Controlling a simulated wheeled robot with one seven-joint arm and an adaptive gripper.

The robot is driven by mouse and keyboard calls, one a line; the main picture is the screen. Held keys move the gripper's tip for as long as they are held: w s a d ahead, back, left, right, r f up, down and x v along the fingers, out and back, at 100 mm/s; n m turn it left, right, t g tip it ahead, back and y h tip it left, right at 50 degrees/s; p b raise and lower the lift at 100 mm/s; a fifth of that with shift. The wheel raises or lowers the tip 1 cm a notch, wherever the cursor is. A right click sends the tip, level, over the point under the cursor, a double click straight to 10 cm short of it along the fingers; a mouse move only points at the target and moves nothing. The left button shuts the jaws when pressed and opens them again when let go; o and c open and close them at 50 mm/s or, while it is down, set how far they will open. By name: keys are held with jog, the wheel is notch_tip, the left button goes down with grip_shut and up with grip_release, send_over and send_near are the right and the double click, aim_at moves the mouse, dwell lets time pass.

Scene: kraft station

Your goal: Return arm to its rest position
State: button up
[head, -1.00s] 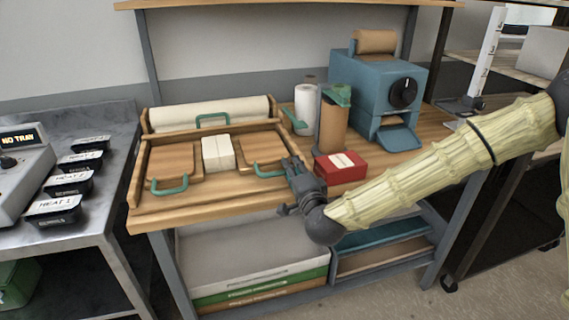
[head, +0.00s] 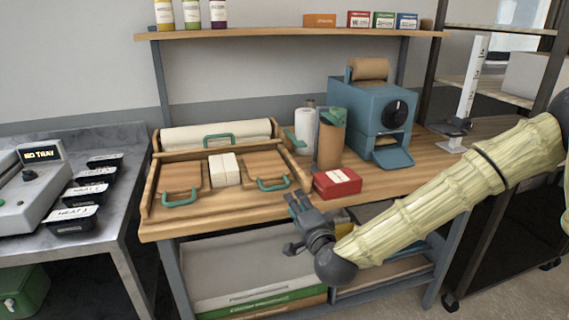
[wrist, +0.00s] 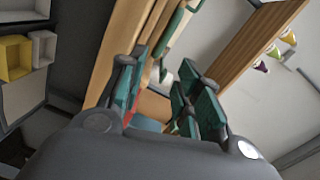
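My gripper (head: 297,204) is in front of the wooden bench's front edge, just left of and below the red box (head: 337,183). In the wrist view my gripper (wrist: 162,88) shows its teal-padded fingers spread apart, with nothing held between them. My arm, in a pale ribbed sleeve, reaches in from the right side of the head view and is bent low across the front of the bench.
The wooden bench (head: 420,172) holds a tray with two green-handled lids and a white block (head: 224,169), a brown canister (head: 331,140) and a blue machine (head: 372,110). A steel table (head: 100,225) with black trays stands left. A shelf (head: 290,34) runs above.

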jog(key=s+f+n+g+p, duration=0.1)
jog(key=s+f+n+g, duration=0.15)
jog(key=s+f, duration=0.5)
jog(key=s+d+f+n+g+p, duration=0.1)
jog(key=s+f+n+g, duration=0.2)
jog(key=f, duration=0.8)
jog(key=s+f+n+g+p, duration=0.1)
jog(key=s+f+g, duration=0.2)
jog(key=s+f, duration=0.5)
jog(key=s+d+f+n+g+h+p, duration=0.1)
jog(key=s+d+f+n+g, duration=0.1)
jog(key=s, duration=0.6)
jog(key=s+d+f+n+g+h+p, duration=0.1)
jog(key=s+d+f+g, duration=0.2)
jog(key=s+d+f, duration=0.2)
jog(key=s+d+f+n+g+h+p, duration=0.1)
jog(key=s+d+f+n+g+h, duration=0.1)
jog(key=s+d, duration=0.4)
jog(key=s+f+g, duration=0.1)
jog(key=s+f, duration=0.1)
jog(key=s, duration=0.3)
jog(key=shift+s+d+f+n, duration=0.2)
jog(key=shift+d+n, duration=0.15)
